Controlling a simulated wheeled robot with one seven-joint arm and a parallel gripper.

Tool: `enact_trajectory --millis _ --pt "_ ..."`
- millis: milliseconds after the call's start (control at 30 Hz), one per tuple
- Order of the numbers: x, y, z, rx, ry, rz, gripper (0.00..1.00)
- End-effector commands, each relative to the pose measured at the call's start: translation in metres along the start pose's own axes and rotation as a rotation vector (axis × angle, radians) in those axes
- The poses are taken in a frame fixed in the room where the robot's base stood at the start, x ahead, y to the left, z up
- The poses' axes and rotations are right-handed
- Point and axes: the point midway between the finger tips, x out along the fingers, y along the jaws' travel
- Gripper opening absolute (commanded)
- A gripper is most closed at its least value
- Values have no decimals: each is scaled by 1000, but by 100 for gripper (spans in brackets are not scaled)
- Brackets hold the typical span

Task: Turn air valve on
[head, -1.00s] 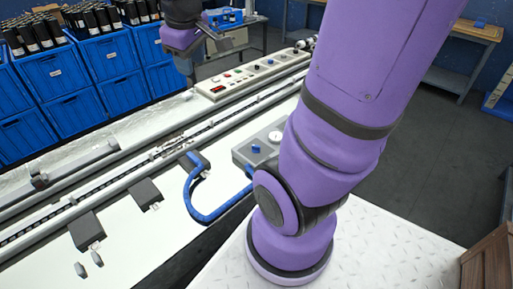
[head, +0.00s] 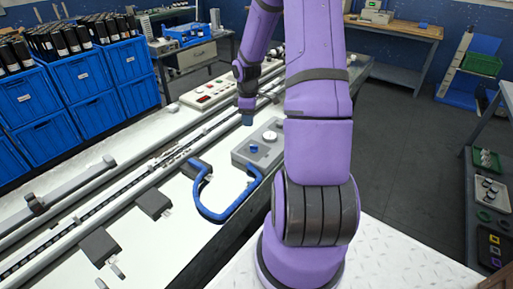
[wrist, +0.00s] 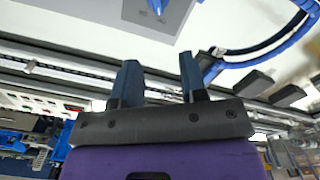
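A grey box (head: 258,150) sits on the white machine bed beside my arm's base. It carries a blue knob (head: 253,148) and a round gauge (head: 270,136); I cannot tell which position the knob is in. In the wrist view, the box (wrist: 150,16) and the blue knob (wrist: 158,5) show at the top edge, beyond the fingers. My gripper (head: 247,119) points down behind the box, apart from the knob. In the wrist view, the two dark blue fingers of my gripper (wrist: 160,80) stand apart with nothing between them.
A blue hose (head: 213,217) loops out to the left of the box. A panel with buttons (head: 215,93) stands behind. Blue crates (head: 82,72) holding dark rolls line the left.

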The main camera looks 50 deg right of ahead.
Motion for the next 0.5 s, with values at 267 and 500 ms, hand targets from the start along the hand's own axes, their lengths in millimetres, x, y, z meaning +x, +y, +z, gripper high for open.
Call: enact_trajectory --millis 267,500 --pt "23 6 6 -18 10 -17 39" --pt "60 4 5 -18 8 -19 39"
